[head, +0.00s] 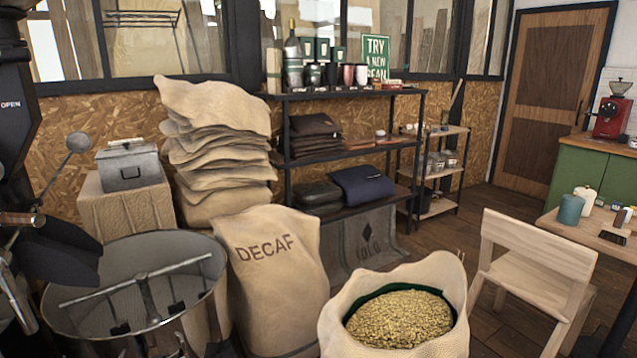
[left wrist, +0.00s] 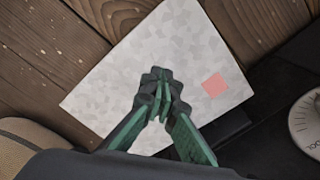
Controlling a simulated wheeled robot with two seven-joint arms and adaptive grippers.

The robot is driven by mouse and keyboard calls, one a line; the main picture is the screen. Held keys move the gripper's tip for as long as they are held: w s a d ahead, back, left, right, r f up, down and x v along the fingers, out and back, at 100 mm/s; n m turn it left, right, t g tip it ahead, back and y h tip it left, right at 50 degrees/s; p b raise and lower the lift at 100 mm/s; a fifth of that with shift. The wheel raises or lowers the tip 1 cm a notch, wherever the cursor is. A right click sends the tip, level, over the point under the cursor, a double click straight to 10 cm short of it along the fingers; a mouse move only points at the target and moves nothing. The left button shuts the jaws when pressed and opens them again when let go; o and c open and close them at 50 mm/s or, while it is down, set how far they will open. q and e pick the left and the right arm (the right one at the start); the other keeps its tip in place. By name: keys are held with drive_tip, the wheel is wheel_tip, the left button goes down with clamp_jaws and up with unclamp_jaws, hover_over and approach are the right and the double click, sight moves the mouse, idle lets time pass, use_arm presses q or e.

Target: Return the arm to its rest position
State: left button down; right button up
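My left gripper (left wrist: 160,92) shows in the left wrist view with its two green and dark fingers brought together at the tips. Nothing shows between the fingertips. Below it is a pale grey mottled flat board or sheet (left wrist: 120,85) with a pink square (left wrist: 214,85), on or above dark wooden planks. I cannot tell how far the gripper is from it. Neither gripper shows in the head view, and my right gripper is in no view.
In the head view, a round metal cooling pan (head: 200,262) is at left. A DECAF sack (head: 270,285) and an open sack of beans (head: 400,318) stand in front of a black shelf (head: 350,93). A wooden chair (head: 535,258) is at right. Some floor (head: 440,240) is clear.

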use_arm(q)
drive_tip(key=shift+r+p, duration=0.3)
drive_tip(key=shift+r, duration=0.35)
drive_tip(key=shift+f, duration=0.15)
